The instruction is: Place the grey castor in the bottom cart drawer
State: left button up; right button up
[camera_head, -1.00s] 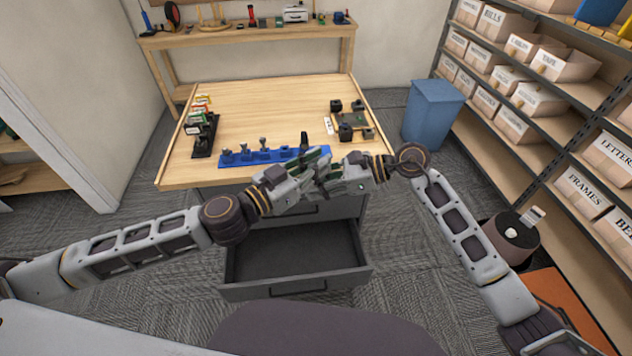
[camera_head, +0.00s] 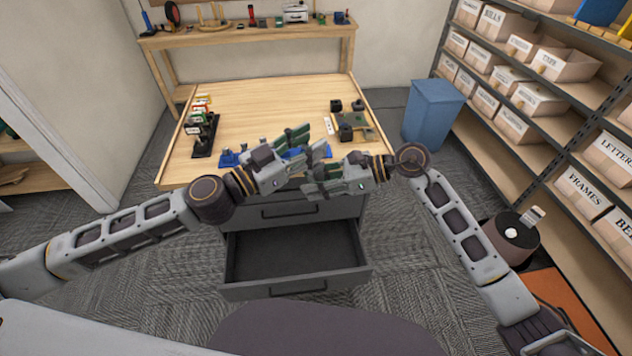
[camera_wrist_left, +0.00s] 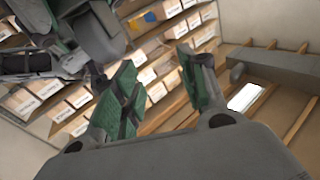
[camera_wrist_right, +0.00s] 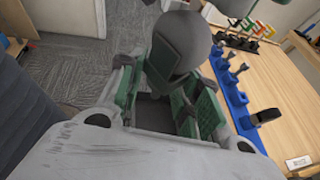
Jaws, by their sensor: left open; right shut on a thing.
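My right gripper (camera_head: 322,188) is shut on the grey castor, low over the cart's near edge. In the right wrist view a rounded grey body (camera_wrist_right: 190,42), apparently the castor, shows beyond the fingers; a green pad overlaps it. The castor cannot be made out in the head view. My left gripper (camera_head: 304,140) is open and empty, above and left of the right one; its spread green pads show in the left wrist view (camera_wrist_left: 160,95). The bottom cart drawer (camera_head: 345,281) is pulled out, below both grippers, and looks empty inside.
The blue rack (camera_head: 229,159) on the cart top (camera_head: 270,105) is partly hidden behind my left gripper. A black holder (camera_head: 204,135) stands left, dark parts (camera_head: 346,132) right. A closed drawer (camera_head: 285,211) sits above the open one. A blue bin (camera_head: 433,115) and shelves stand right.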

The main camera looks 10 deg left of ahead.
pick_arm(q)
jog(key=w+a+f+n+g, duration=0.1)
jog(key=w+a+f+n, duration=0.3)
jog(key=w+f+n, duration=0.5)
jog(key=s+a+f+n+g+y, duration=0.1)
jog(key=s+a+f+y, duration=0.2)
jog(key=f, duration=1.2)
jog(key=s+a+f+n+g+y, duration=0.1)
jog(key=s+a+f+n+y, duration=0.35)
jog(key=f, duration=1.05)
jog(key=w+a+f+m+g+y, duration=0.15)
jog(key=a+f, duration=0.45)
jog(key=f, duration=0.9)
jog(key=s+a+f+m+g+y, duration=0.2)
jog(key=s+a+f+g+y, duration=0.15)
jog(key=s+f, duration=1.6)
jog(key=s+d+f+m+g, duration=0.1)
jog(key=s+f, duration=0.2)
jog(key=s, duration=0.5)
jog(key=s+d+f+m+g, duration=0.1)
jog(key=s+f+g, duration=0.1)
jog(key=s, duration=0.7)
jog(key=s+d+f+m+g, duration=0.1)
jog(key=s+f, duration=0.2)
jog(key=s, duration=0.6)
jog(key=shift+s+d+f+g+y, duration=0.2)
jog(key=shift+f+g+y, duration=0.1)
jog(key=shift+f+y, duration=0.1)
